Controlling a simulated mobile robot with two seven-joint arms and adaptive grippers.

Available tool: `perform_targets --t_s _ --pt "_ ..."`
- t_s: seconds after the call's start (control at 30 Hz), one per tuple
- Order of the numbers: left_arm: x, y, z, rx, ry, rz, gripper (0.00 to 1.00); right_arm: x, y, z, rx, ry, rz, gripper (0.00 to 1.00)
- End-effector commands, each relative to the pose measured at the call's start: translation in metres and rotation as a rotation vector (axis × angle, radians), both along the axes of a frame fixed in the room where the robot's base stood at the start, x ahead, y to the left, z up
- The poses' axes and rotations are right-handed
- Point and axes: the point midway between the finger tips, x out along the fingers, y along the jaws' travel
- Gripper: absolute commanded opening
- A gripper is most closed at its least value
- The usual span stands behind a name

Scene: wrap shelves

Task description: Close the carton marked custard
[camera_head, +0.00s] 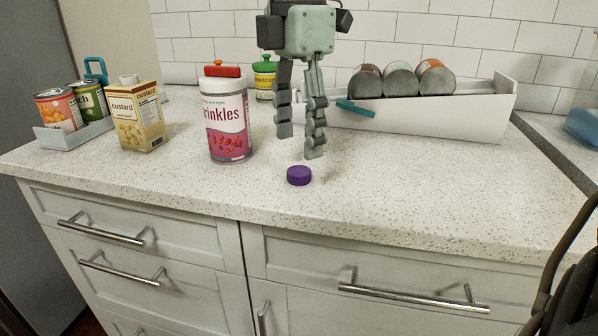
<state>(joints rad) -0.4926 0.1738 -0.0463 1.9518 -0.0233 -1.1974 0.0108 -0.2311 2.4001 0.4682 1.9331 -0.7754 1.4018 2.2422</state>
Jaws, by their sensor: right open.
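The custard carton (137,117) stands upright at the left of the counter, yellow and cream, with a short white spout (128,79) on top. No coloured cap shows on the spout. A purple screw cap (299,175) lies on the counter near the front edge, right of the sprinkles jar. My right gripper (299,141) points down with its fingers apart and empty, just above and behind the purple cap, not touching it. My left gripper is not in view.
The sprinkles jar (226,117) with a red lid stands between carton and gripper. A green-lidded sweetcorn jar (264,80) is behind. A grey tray (75,137) holds cans at left. A white bin (440,115) with several cans stands at right. The front right counter is clear.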

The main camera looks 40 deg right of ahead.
Motion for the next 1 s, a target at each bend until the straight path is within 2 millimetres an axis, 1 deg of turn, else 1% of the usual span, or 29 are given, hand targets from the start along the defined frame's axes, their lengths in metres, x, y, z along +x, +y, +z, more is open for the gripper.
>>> perform_targets --t_s 0.07,0.2,0.27,0.3,0.4,0.5,0.8,1.0 --pt "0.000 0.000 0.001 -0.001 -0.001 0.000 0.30 0.000 -0.001 -0.004 0.000 0.002 0.001 0.55" --pt "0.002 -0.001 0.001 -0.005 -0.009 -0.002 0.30 0.002 -0.003 -0.023 0.003 0.006 0.000 0.55" --pt "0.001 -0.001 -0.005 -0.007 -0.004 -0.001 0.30 0.003 -0.005 -0.033 0.003 0.006 0.001 0.55" --pt "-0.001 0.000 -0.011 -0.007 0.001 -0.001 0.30 0.004 -0.005 -0.039 0.001 0.003 0.000 0.55" --pt "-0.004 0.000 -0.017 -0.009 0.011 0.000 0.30 0.004 -0.005 -0.048 0.000 0.001 0.000 0.55" --pt "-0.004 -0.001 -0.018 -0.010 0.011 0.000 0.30 0.004 -0.005 -0.052 0.001 -0.002 -0.001 0.55" --pt "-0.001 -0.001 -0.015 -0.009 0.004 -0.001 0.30 0.004 -0.005 -0.051 0.000 -0.002 -0.002 0.55" --pt "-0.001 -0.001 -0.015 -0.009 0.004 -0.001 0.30 0.004 -0.005 -0.051 0.000 -0.002 -0.002 0.30"
